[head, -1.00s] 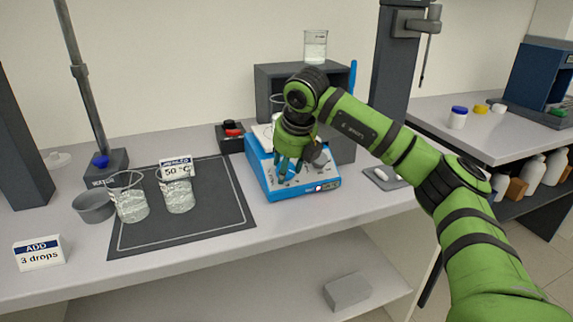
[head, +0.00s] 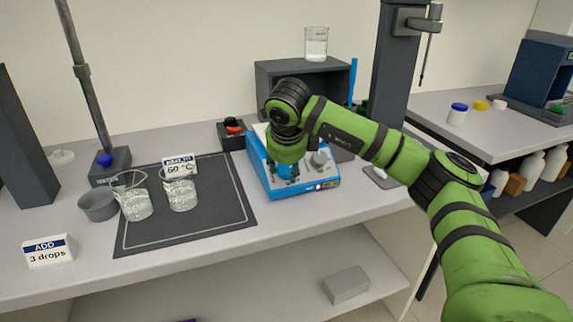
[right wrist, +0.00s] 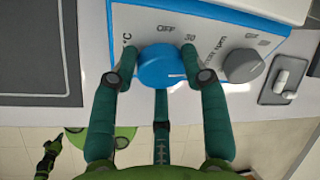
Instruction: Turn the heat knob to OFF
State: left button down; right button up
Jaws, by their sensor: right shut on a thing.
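The blue heat knob (right wrist: 161,66) is on the front panel of the blue and white hotplate (head: 262,180). A pale mark on the knob points right. My right gripper (right wrist: 160,68) is shut on the blue knob, one dark green finger on each side. In the head view my right gripper (head: 283,171) reaches down to the panel and hides part of it. A grey knob (right wrist: 243,65) sits to the right, apart from the fingers.
Two glass beakers (head: 136,205) stand on the dark mat (head: 220,222) left of the hotplate, with a 60 °C card (head: 180,168) behind.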

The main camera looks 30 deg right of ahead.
jog(key=n, duration=0.3)
jog(key=shift+r+n+t+h, duration=0.15)
jog(key=shift+n+t+h, duration=0.15)
jog(key=n+b, duration=0.1)
jog(key=n, duration=0.2)
jog(key=shift+n+t, duration=0.3)
jog(key=n+t+b, duration=0.1)
jog(key=n, duration=0.5)
jog(key=shift+s+h, duration=0.1)
jog(key=shift+h, duration=0.2)
jog(key=shift+n+t, duration=0.3)
jog(key=shift+n, duration=0.3)
pick_arm(q)
jog(key=shift+w+d+f+t+b, duration=0.1)
jog(key=shift+w+f+t+b, duration=0.1)
jog(key=shift+w+f, duration=0.4)
jog(key=shift+w+d+f+t+b, duration=0.15)
jog(key=shift+w+f, duration=0.2)
jog(key=shift+f, duration=0.3)
pick_arm(e)
jog(key=shift+n, duration=0.8)
pick_arm(q)
jog(key=shift+a, duration=0.1)
pick_arm(e)
jog(key=o, duration=1.1)
jog(key=shift+a+f, duration=0.1)
jog(key=shift+f, duration=0.1)
